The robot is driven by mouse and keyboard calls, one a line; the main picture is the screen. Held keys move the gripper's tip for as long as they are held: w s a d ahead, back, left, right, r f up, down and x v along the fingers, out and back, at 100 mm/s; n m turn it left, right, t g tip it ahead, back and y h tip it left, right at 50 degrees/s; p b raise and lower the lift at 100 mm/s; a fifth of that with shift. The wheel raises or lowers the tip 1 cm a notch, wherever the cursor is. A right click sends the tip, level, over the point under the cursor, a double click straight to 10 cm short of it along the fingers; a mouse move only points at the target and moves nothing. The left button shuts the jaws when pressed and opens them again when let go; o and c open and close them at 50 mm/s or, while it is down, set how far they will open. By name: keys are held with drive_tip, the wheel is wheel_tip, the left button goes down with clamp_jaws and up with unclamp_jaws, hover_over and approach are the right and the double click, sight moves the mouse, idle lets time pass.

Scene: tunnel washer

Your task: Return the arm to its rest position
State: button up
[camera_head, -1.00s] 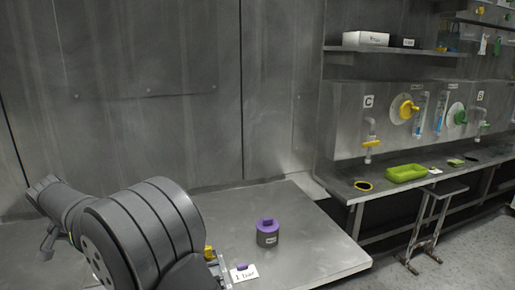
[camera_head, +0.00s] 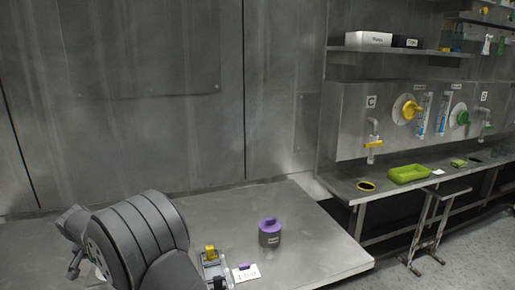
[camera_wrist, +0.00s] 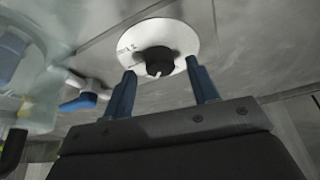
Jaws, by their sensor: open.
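My gripper (camera_wrist: 163,92) shows in the wrist view with two blue fingers held apart and nothing between them. Beyond the fingertips is a white round plate with a black knob (camera_wrist: 156,61), apart from the fingers as far as I can tell. In the head view my dark grey arm fills the lower left, and its gripper is not visible there. A grey pot with a purple lid (camera_head: 269,233) stands upright on the metal table (camera_head: 310,258), to the right of the arm.
A card marked "1 bar" (camera_head: 246,273) and a yellow-topped fixture (camera_head: 210,254) lie close to my arm. The table's right part is clear.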

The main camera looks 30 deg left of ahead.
drive_tip(key=shift+x, duration=1.15)
drive_tip(key=shift+d+r+n+y, duration=0.15)
drive_tip(key=shift+r+n+y, duration=0.15)
drive_tip(key=shift+n, duration=0.4)
drive_tip(key=shift+w+n+g+y, duration=0.1)
drive_tip(key=shift+n+g+y, duration=0.5)
drive_tip(key=shift+n, duration=1.3)
drive_tip(key=shift+w+d+n+g, duration=0.15)
drive_tip(key=shift+n+g, duration=0.65)
drive_tip(key=shift+n, duration=1)
drive_tip(key=v, duration=0.7)
drive_tip(key=shift+r, duration=0.25)
drive_tip(key=shift+d, duration=0.1)
